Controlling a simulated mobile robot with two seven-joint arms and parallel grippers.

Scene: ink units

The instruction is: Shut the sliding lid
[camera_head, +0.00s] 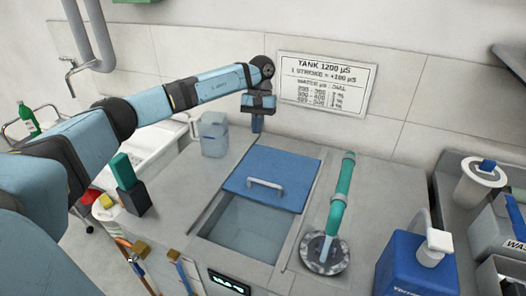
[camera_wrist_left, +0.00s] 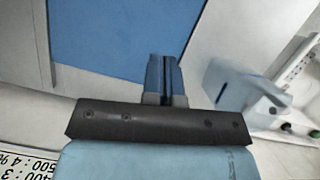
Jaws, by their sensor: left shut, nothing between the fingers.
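The blue sliding lid (camera_head: 275,165) with a pale bar handle (camera_head: 265,184) covers the back part of the tank, and the front part of the opening (camera_head: 245,228) is uncovered. My left gripper (camera_head: 257,127) is shut and empty, pointing down just behind the lid's back left edge. In the left wrist view its fingers (camera_wrist_left: 166,78) are together, beside the blue lid (camera_wrist_left: 115,35). Whether the fingertips touch the lid or the counter cannot be told. My right gripper is not in view.
A clear jug (camera_head: 214,135) stands left of my left gripper. A blue canister (camera_head: 412,265) is at front right. A sign (camera_head: 325,82) hangs on the wall behind.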

